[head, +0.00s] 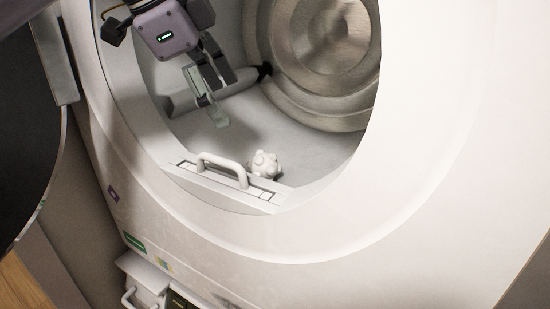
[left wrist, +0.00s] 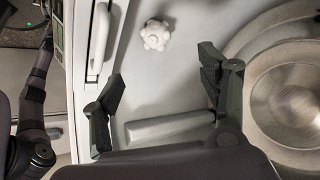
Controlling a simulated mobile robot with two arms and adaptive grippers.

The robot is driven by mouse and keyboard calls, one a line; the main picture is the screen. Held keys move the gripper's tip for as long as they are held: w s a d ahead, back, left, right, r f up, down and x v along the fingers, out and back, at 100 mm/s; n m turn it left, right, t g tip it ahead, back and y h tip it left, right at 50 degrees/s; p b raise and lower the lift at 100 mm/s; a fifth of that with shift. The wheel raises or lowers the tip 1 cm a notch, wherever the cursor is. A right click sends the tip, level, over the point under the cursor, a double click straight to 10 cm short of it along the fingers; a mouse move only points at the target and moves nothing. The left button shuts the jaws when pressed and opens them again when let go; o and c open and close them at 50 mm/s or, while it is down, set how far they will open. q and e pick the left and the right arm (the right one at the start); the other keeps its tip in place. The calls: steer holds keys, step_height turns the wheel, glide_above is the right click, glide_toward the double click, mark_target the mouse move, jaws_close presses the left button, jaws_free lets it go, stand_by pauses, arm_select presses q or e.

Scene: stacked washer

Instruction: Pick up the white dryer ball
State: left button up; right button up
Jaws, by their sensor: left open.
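The white dryer ball (head: 264,164) is a small knobbly ball on the drum floor, just behind the lint-filter handle at the opening. It also shows in the left wrist view (left wrist: 156,35), at the top, beyond and between the two fingers. My left gripper (head: 212,104) reaches into the drum, up and to the left of the ball. In the left wrist view its fingers (left wrist: 162,85) are wide apart with nothing between them, and the ball is not touched. My right gripper is in neither view.
A white handle (head: 223,165) stands on the lower rim of the opening, close to the ball. A pale drum fin (head: 182,102) lies behind my left gripper. The metal drum back (head: 322,38) is beyond. The round dark door (head: 28,120) is open at left.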

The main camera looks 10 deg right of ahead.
arm_select(q)
steer(key=p, duration=0.3)
glide_toward(260, 157)
steer(key=f, duration=0.1)
steer(key=x, duration=0.2)
steer(key=p+x, duration=0.1)
steer(key=x, duration=0.1)
steer(key=shift+w+d+f, duration=0.15)
steer(key=shift+w+f, duration=0.05)
steer(key=shift+w, duration=0.25)
steer(key=shift+d+f, duration=0.1)
steer(key=shift+f, duration=0.1)
steer(key=shift+d+f, duration=0.1)
steer(key=shift+f, duration=0.05)
steer(key=p+x, duration=0.3)
steer(key=x, duration=0.1)
steer(key=shift+s+d+p, duration=0.1)
steer(key=shift+d+p, duration=0.05)
steer(key=shift+p, duration=0.2)
steer(key=shift+d+f, duration=0.15)
steer(key=shift+f, duration=0.25)
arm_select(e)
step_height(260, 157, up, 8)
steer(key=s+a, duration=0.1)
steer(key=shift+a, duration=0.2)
arm_select(q)
steer(key=shift+c, duration=0.2)
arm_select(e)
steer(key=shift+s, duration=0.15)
